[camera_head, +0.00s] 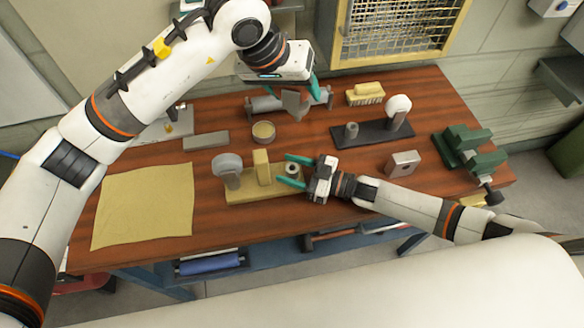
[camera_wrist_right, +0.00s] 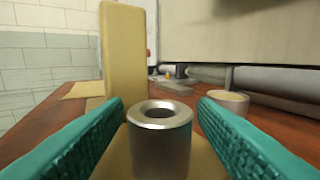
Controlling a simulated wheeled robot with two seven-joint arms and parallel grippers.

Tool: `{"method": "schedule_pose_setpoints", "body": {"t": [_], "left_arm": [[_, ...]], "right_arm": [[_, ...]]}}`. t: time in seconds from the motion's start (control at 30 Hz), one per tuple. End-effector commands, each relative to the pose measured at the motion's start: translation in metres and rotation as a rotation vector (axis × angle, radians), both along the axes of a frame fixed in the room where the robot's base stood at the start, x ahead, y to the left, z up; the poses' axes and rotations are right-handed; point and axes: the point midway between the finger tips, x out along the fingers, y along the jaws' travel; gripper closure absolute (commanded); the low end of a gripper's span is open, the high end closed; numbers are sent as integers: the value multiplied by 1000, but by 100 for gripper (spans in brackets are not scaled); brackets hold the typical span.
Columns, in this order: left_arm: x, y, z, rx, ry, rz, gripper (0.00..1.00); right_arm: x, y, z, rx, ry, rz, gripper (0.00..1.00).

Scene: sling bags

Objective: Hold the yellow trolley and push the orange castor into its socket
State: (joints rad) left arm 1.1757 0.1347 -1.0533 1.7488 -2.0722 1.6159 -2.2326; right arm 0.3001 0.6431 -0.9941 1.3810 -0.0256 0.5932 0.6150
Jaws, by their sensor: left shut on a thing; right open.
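I see no clear yellow trolley or orange castor. A tan base (camera_head: 240,196) with an upright tan block (camera_head: 262,167) lies on the table. A metal ring-shaped cylinder (camera_head: 292,169) stands at its right end and shows a round hole in the right wrist view (camera_wrist_right: 160,145). My right gripper (camera_head: 287,171) is open, its teal fingers on either side of this cylinder, with gaps visible in the wrist view. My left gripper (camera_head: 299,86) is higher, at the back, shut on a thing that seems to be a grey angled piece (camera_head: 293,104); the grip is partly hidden.
A grey disc on a stand (camera_head: 228,168) is left of the tan block. A round tan dish (camera_head: 263,131), a dark plate (camera_head: 370,134), a metal block (camera_head: 404,163) and a green vise (camera_head: 463,148) surround the area. A yellow cloth (camera_head: 143,205) covers the left front.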

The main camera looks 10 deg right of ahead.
Motion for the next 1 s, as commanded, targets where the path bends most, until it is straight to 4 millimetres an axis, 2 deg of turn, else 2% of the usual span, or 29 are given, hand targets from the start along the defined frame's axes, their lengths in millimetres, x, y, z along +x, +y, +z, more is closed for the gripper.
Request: {"method": "schedule_pose_setpoints", "body": {"t": [0.13, 0.4, 0.47, 0.77, 0.87, 1.0], "left_arm": [[0, 0, 1, -1, 0, 0, 70], [0, 0, 1, -1, 0, 0, 70], [0, 0, 1, -1, 0, 0, 70], [0, 0, 0, 0, -1, 42, 70], [1, -1, -2, 0, -2, 138, 70], [3, -1, -6, 1, -7, 364, 70]], "right_arm": [[0, 0, 0, 0, 0, 0, 48], [0, 0, 0, 0, 0, 0, 92], [0, 0, 0, 0, 0, 0, 100], [0, -1, 0, 1, -1, 0, 100], [0, -1, 1, 1, -1, 0, 100], [0, -1, 1, 1, -1, 0, 100]]}}
